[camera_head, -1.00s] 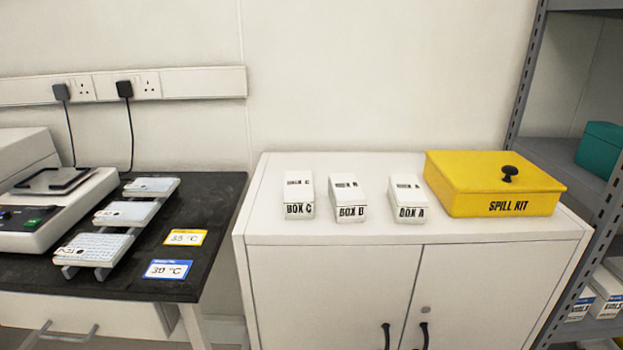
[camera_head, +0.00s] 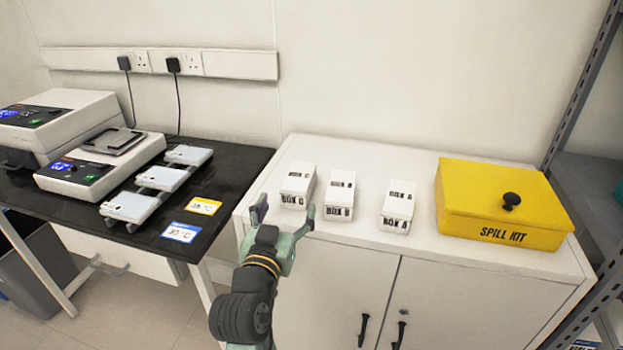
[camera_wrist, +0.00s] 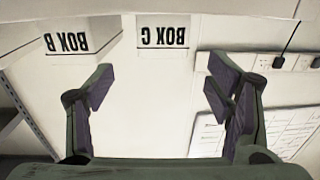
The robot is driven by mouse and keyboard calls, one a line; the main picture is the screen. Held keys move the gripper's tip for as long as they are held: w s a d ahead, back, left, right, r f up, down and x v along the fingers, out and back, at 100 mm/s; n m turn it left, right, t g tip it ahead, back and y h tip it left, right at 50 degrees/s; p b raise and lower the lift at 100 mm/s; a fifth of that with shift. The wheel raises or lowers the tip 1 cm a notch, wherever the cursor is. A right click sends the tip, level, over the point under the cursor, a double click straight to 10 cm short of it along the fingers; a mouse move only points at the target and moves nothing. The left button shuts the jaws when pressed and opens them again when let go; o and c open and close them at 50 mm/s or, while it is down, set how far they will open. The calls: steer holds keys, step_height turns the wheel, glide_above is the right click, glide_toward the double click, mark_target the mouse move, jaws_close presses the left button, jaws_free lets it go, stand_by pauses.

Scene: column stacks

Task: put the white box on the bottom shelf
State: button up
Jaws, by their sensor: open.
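Three white boxes stand in a row on a white cabinet: BOX C (camera_head: 298,186) at the left, BOX B (camera_head: 340,196) in the middle and BOX A (camera_head: 397,206) at the right. My gripper (camera_head: 284,214) is open and empty, at the cabinet's front left, in front of BOX C. In the wrist view, my gripper (camera_wrist: 160,84) shows BOX C (camera_wrist: 164,37) beyond the gap between its fingers. BOX B (camera_wrist: 80,38) is beyond the left finger. A grey shelf rack (camera_head: 578,82) is at the right edge; its bottom shelf cannot be made out.
A yellow spill kit (camera_head: 503,203) sits on the white cabinet (camera_head: 330,262), right of BOX A. A black bench (camera_head: 235,165) at the left holds instruments, white plates and temperature cards. Part of a labelled item (camera_head: 583,346) shows low in the rack.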

mark_target(297, 179)
steer(key=shift+w+d+f+b, duration=0.15)
steer(key=shift+f+b, duration=0.1)
steer(key=shift+b, duration=0.2)
steer(key=b, duration=0.1)
steer(key=w+b, duration=0.1)
steer(key=shift+f+b, duration=0.25)
steer(key=shift+b, duration=0.15)
steer(key=w+b, duration=0.1)
steer(key=b, duration=0.2)
steer(key=shift+w+d+r+b, duration=0.1)
steer(key=shift+d+b, duration=0.1)
steer(key=shift+b, duration=0.2)
steer(key=shift+w+r, duration=0.25)
steer(key=shift+w, duration=0.05)
steer(key=shift+w+d+r+p, duration=0.1)
steer(key=shift+w+p, duration=0.1)
steer(key=shift+w, duration=0.15)
steer(key=shift+w+d+p, duration=0.1)
steer(key=shift+w+p, duration=0.05)
steer(key=shift+w, duration=0.15)
steer(key=shift+p+x, duration=0.9)
steer(key=shift+x, duration=2.25)
steer(key=shift+a, duration=0.1)
steer(key=c, duration=1.6)
